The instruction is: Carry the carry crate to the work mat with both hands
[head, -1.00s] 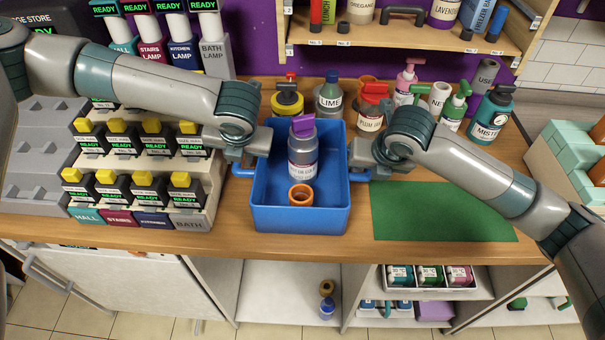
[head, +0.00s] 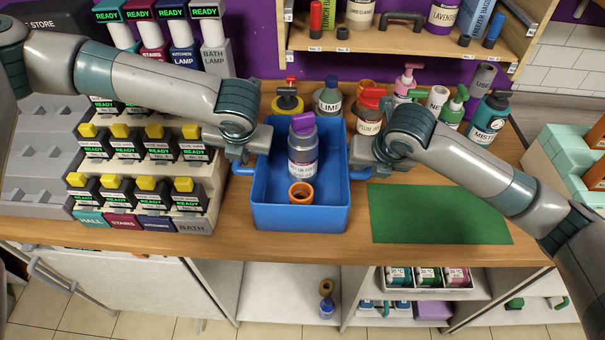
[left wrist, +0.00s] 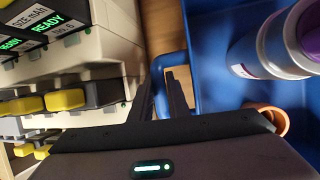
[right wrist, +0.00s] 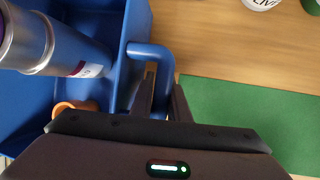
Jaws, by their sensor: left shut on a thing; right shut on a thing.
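The carry crate (head: 300,217) is an open blue box with a loop handle on each side, upright over the wooden counter left of the mat. It holds a grey bottle with a purple cap (head: 303,155) and an orange ring (head: 300,193). My left gripper (head: 243,165) is shut on the left handle (left wrist: 160,65). My right gripper (head: 360,170) is shut on the right handle (right wrist: 160,52). The work mat (head: 440,213) is a flat, bare green sheet on the right. Any gap under the crate is hard to judge.
A stepped rack (head: 205,215) of yellow-topped units stands close to the left of the crate. Several bottles, including a lime one (head: 327,98) and a mist one (head: 488,120), stand behind. A shelf (head: 400,45) is at the back. Teal blocks (head: 570,150) stand right.

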